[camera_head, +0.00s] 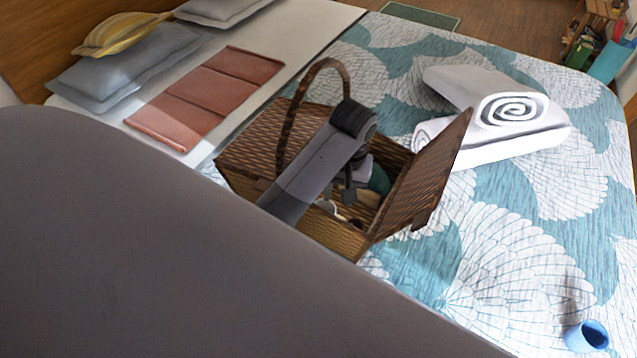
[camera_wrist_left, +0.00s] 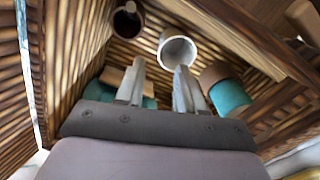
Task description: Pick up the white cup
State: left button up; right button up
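The white cup (camera_wrist_left: 178,48) is inside the wicker basket (camera_head: 340,231), its round opening facing the wrist camera. In the left wrist view my left gripper (camera_wrist_left: 160,69) is open, with a gap between its two fingers. The right finger's tip overlaps the cup's lower rim; I cannot tell whether they touch. The left finger is to the left of the cup. In the head view the left gripper (camera_head: 347,193) reaches down into the basket, its fingers mostly hidden. I cannot clearly make out the cup there. My right gripper is not in view.
The basket's raised lid (camera_head: 428,172) and arched handle (camera_head: 284,125) stand close to my left arm. Teal-and-brown items (camera_wrist_left: 226,90) and a dark container (camera_wrist_left: 127,20) are in the basket. Rolled white towels (camera_head: 500,115) and a blue cup (camera_head: 587,337) are on the bed.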

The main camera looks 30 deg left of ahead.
aim_at(335, 209)
pick_arm(q)
jog(key=f, duration=0.6)
jog(key=shift+s+a+f, duration=0.1)
jog(key=shift+a+f, duration=0.2)
jog(key=shift+f, duration=0.05)
grip_shut()
